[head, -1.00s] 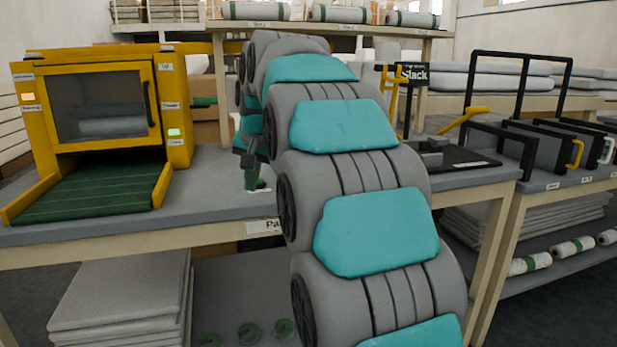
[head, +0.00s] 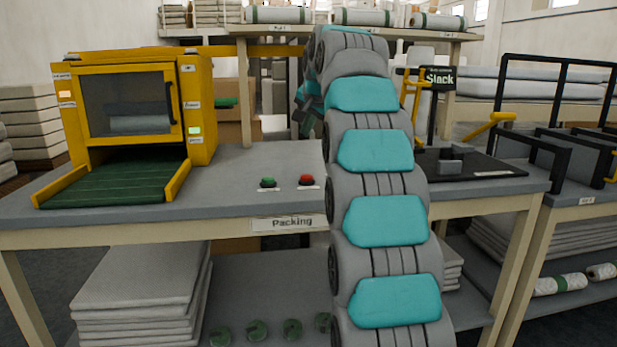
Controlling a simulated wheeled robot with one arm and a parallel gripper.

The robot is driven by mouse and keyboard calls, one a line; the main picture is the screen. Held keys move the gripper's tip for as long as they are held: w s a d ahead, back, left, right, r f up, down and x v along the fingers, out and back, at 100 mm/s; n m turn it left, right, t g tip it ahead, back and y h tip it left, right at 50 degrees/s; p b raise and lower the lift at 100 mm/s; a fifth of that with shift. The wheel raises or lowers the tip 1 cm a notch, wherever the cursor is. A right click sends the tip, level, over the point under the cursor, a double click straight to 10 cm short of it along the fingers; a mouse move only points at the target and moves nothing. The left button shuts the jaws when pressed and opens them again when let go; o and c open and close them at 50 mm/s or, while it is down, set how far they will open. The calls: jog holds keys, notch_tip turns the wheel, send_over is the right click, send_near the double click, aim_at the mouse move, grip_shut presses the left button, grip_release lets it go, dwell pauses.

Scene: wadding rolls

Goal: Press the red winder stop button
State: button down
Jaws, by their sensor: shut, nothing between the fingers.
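A red button (head: 307,180) stands on the grey bench top near its front edge, in plain sight. A green button (head: 267,182) stands a little to its left. My gripper (head: 302,127) shows only in part, left of my grey and teal arm. It points downward with its fingers shut and empty. In the picture it sits above the red button and apart from it. Its distance in depth from the button is hard to judge.
The yellow winder machine (head: 195,75) with a green belt (head: 118,180) fills the bench's left side. A black tray (head: 470,168) with small grey blocks and a "Stack" sign (head: 440,77) are right of my arm. The bench (head: 230,190) around the buttons is clear.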

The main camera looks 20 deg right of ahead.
jog(key=b, duration=0.7)
send_over(307, 178)
notch_tip(307, 178, down, 7)
jog(key=shift+w, duration=0.15)
jog(key=shift+f+b, duration=0.5)
jog(key=shift+f, duration=0.4)
dwell(1.0)
jog(key=shift+f, duration=0.4)
jog(key=shift+f+b, duration=0.35)
jog(key=shift+f, duration=0.15)
dwell(0.7)
jog(key=shift+r, duration=0.1)
jog(key=shift+r+p, duration=0.8)
jog(key=shift+p, duration=0.1)
